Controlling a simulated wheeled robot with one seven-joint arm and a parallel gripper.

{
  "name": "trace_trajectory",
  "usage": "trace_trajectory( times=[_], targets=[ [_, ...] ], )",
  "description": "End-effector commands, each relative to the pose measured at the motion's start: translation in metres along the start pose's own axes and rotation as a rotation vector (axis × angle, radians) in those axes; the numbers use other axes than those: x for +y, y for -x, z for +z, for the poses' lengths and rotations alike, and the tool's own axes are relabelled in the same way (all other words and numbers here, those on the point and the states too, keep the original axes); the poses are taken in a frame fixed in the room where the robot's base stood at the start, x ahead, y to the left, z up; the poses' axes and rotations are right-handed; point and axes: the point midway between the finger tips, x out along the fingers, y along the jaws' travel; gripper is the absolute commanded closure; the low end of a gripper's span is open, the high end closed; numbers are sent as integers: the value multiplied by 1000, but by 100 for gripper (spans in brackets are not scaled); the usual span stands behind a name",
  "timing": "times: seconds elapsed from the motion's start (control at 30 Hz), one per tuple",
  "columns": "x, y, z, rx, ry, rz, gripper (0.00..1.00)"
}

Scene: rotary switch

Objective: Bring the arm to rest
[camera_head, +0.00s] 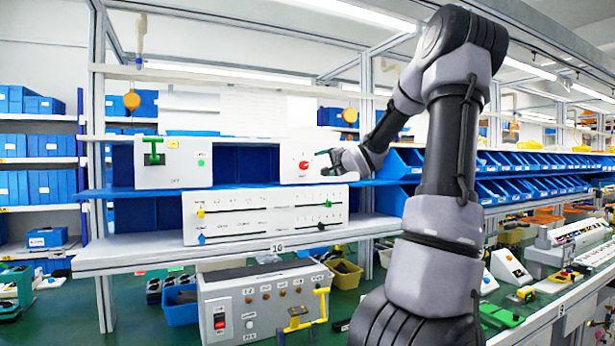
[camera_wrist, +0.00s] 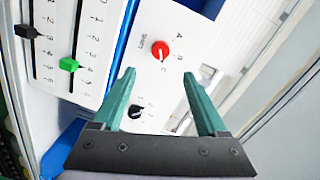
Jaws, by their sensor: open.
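My gripper (camera_head: 326,162) is open and empty, in front of the right part of a white switch box (camera_head: 290,172) on the upper blue shelf. The box carries a red rotary knob (camera_head: 304,165), just left of my gripper in the head view. In the wrist view my gripper's two teal fingers (camera_wrist: 158,76) are spread apart. The red knob (camera_wrist: 160,50) shows beyond the fingertips, with letters around it. A black knob (camera_wrist: 135,112) with numbers around it shows between the fingers. Neither knob appears gripped; whether a fingertip touches the box cannot be told.
A white slider panel (camera_head: 265,228) stands below the switch box. A white box with a green lever (camera_head: 155,158) stands left on the shelf. A grey control box (camera_head: 262,305) stands low in front. Blue bins (camera_head: 530,185) line the right side.

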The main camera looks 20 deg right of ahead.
Motion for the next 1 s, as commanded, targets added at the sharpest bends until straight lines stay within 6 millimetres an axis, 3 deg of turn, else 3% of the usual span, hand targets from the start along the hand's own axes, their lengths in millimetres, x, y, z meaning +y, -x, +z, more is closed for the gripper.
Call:
trace_trajectory(
  times=[0.23, 0.37, 0.47, 0.67, 1.0],
  targets=[
    [3, -1, 8, -1, 23, 26, 25],
    [14, -2, 40, -7, 129, 141, 25],
    [25, 10, 73, -12, 264, 277, 25],
    [30, 68, 122, -32, 512, 522, 25],
    [17, 220, 196, -225, 698, 727, 25]
  ],
)
